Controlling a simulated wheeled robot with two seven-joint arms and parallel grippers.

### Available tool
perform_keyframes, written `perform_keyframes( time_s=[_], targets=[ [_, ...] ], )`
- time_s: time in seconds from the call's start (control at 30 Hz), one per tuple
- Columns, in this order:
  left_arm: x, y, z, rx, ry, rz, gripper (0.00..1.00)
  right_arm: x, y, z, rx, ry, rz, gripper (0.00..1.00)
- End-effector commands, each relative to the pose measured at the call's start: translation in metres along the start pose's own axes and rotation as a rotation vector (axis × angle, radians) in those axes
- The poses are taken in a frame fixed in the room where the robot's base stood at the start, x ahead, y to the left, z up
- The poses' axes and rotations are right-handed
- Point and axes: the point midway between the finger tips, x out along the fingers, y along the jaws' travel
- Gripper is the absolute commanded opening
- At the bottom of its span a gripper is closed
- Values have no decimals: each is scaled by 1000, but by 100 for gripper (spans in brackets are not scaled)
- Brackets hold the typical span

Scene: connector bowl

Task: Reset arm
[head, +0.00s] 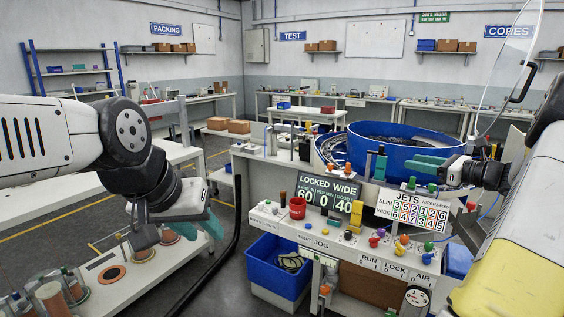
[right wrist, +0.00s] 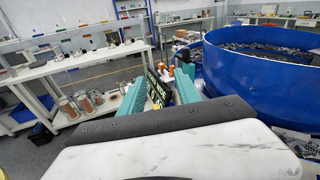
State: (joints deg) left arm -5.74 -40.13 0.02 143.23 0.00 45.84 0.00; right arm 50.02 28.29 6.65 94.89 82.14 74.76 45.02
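My left arm comes in from the left of the head view. Its gripper (head: 208,224) hangs low over the floor gap by the left bench, teal finger pads partly hidden behind the wrist, so its opening is unclear. My right gripper (head: 428,168) is in front of the big blue bowl (head: 425,142), above the control bench. In the right wrist view its two teal fingers (right wrist: 160,98) stand apart with nothing held between them. The blue bowl, full of small dark parts, is at the right there (right wrist: 255,85).
A blue bin (head: 278,268) stands below. Several jars stand on the left bench (head: 125,280). Open floor lies between the benches.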

Motion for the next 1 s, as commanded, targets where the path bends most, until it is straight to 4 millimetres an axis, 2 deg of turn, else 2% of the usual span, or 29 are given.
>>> perform_keyframes(
  time_s=[0.17,0.27,0.37,0.47,0.5,0.6,0.73,0.8,0.9,1.0],
  targets=[
    [0,0,0,0,0,0,36,23,45,17,-123,79,100,39],
    [0,0,0,0,-1,0,36,35,79,27,-220,136,175,39],
    [0,0,0,0,-1,0,36,45,123,37,-356,203,270,39],
    [0,0,0,0,-1,0,36,49,181,48,-551,281,399,39],
    [0,0,0,0,-1,0,36,48,206,51,-648,314,456,39],
    [0,0,0,0,-1,0,36,34,266,55,-914,385,603,39],
    [0,0,0,0,0,0,36,4,327,53,-1279,447,778,39],
    [0,0,0,0,-1,0,36,-15,352,50,-1484,467,862,39],
    [0,0,0,0,-1,0,36,-42,377,44,-1767,478,963,39],
    [0,0,0,0,0,0,36,-62,391,39,-2008,478,1034,39]
  ],
)
